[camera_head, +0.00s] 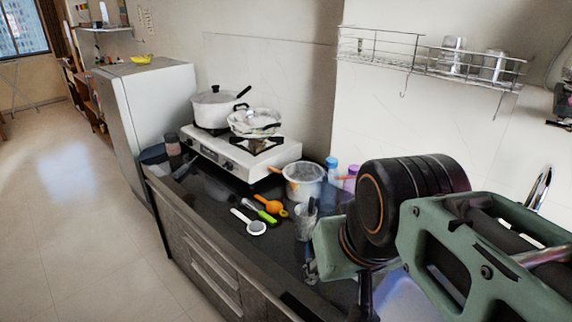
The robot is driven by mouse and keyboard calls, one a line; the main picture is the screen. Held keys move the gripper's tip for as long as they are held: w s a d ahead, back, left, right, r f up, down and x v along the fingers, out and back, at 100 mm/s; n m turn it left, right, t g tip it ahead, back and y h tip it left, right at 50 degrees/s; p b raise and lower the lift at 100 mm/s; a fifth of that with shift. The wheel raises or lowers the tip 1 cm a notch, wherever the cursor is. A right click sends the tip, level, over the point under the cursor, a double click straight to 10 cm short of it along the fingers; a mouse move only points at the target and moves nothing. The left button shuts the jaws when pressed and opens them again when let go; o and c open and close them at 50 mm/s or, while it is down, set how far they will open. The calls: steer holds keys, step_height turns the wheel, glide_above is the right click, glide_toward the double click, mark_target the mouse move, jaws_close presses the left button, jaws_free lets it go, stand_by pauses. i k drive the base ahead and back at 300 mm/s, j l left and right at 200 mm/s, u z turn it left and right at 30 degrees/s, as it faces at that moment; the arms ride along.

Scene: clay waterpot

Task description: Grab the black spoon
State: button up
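I cannot make out a clearly black spoon on the dark counter (225,208). A light-handled utensil with a round grey head (256,228) lies near the counter's front edge. Beside it lie a green-handled utensil (266,217) and an orange scoop-like utensil (272,207). A clear cup (304,224) with something dark in it stands to their right, close to my arm. My green and black arm fills the right foreground. Dark parts show below it, but I cannot make out the gripper's fingertips or whether they hold anything. The arm hides the counter behind it.
A white stove (230,153) bears a white pot (215,107) and a pan (254,121). A white bucket (304,182) and bottles (331,168) stand at the back. A wire rack (435,62) hangs on the wall. The floor (70,220) at left is clear.

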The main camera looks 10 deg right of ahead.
mark_target(312, 198)
steer(key=z, duration=0.45)
steer(key=i+j+z, duration=0.1)
steer(key=z, duration=0.35)
steer(key=j+z, duration=0.45)
steer(key=i+j+z, duration=0.2)
steer(key=j, duration=0.15)
steer(key=j+z, duration=0.15)
steer(key=j, duration=0.15)
steer(key=k, duration=0.05)
